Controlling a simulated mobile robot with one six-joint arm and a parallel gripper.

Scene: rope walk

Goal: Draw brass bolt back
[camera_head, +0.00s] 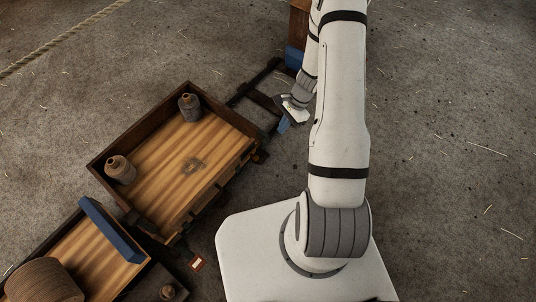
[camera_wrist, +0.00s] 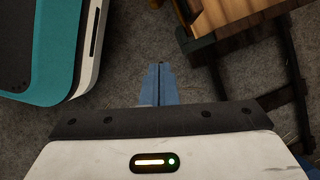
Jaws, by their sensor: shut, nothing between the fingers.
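My gripper (camera_head: 284,126) is at the end of my arm, low beside the right end of a wooden tray cart (camera_head: 139,112). In the wrist view its two blue fingers (camera_wrist: 160,80) are together, with nothing between them. The cart's corner (camera_wrist: 240,12) shows at the upper right of the wrist view, apart from the fingertips. A dark metal frame (camera_head: 257,96) reaches out from the cart's right end, close to the gripper in the head view. I cannot make out a brass bolt in either view.
A wooden post (camera_head: 299,22) stands behind my arm. The floor (camera_head: 450,130) at right is clear.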

